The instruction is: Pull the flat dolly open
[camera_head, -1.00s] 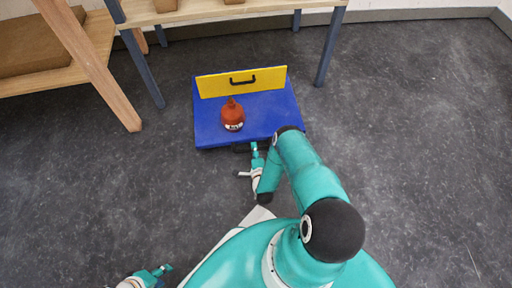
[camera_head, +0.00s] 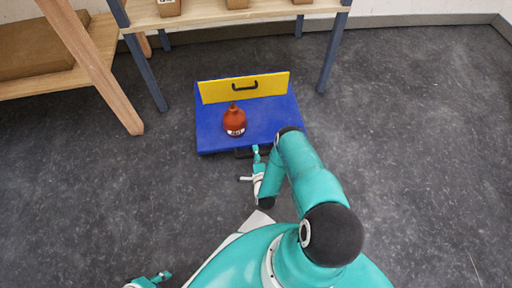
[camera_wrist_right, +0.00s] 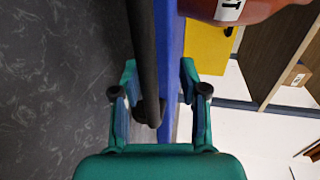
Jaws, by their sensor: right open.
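The flat dolly (camera_head: 275,118) is a blue platform on the floor with a yellow upright panel (camera_head: 218,91) at its far edge. The panel carries a black handle (camera_head: 244,87). A second black handle (camera_head: 243,153) is at the near edge, partly hidden by my right gripper (camera_head: 253,168). In the right wrist view, my right gripper (camera_wrist_right: 160,92) is open, with the black handle bar (camera_wrist_right: 145,60) running between its fingers. An orange bottle (camera_head: 234,122) with a white label stands on the platform. My left gripper (camera_head: 160,277) is partly cut off at the bottom left; its jaws are unclear.
A shelf (camera_head: 235,14) on grey legs (camera_head: 330,55) stands behind the dolly, with small boxes (camera_head: 168,8) on it. A wooden rack (camera_head: 90,65) is at the left. The dark floor is clear left, right and in front of the dolly.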

